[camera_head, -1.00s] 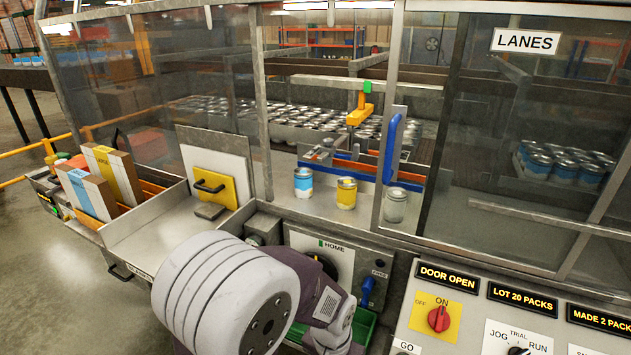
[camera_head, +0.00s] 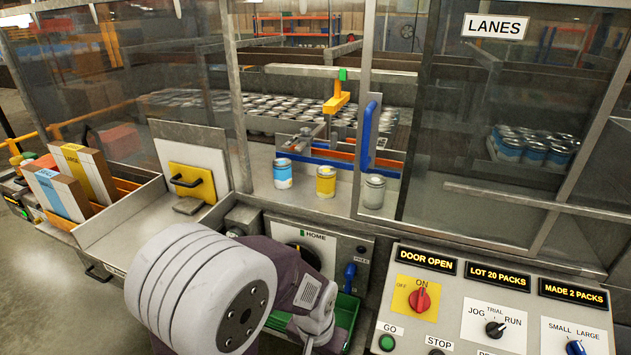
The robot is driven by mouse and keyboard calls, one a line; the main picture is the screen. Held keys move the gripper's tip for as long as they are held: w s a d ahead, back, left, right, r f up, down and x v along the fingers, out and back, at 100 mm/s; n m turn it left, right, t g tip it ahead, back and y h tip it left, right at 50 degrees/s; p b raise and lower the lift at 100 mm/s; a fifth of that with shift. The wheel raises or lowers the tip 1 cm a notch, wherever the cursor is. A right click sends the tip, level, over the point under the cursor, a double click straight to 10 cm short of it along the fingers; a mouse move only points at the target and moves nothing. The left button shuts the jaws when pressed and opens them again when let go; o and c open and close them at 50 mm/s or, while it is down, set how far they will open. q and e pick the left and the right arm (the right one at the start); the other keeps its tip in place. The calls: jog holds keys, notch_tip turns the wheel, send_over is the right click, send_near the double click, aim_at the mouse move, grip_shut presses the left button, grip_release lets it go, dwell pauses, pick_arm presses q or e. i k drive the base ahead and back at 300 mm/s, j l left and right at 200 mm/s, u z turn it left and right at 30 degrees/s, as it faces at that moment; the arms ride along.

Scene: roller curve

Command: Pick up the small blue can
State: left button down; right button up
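A small blue can (camera_head: 283,174) with a white band stands upright on the metal ledge in the door opening, leftmost of three cans. A yellow can (camera_head: 326,181) and a plain grey can (camera_head: 374,191) stand to its right, apart from it. One of my arms shows low in the picture, with a large pale round joint, in front of the ledge and below the cans. No gripper fingers show, and nothing touches the blue can.
Behind the cans are a blue and orange guide rail (camera_head: 340,161) and a blue door handle (camera_head: 370,136). A yellow plate with a handle (camera_head: 191,183) and upright cartons (camera_head: 62,189) are at left. The control panel (camera_head: 455,318) is at lower right.

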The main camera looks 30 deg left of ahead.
aim_at(281, 166)
jog(key=u, duration=1.25)
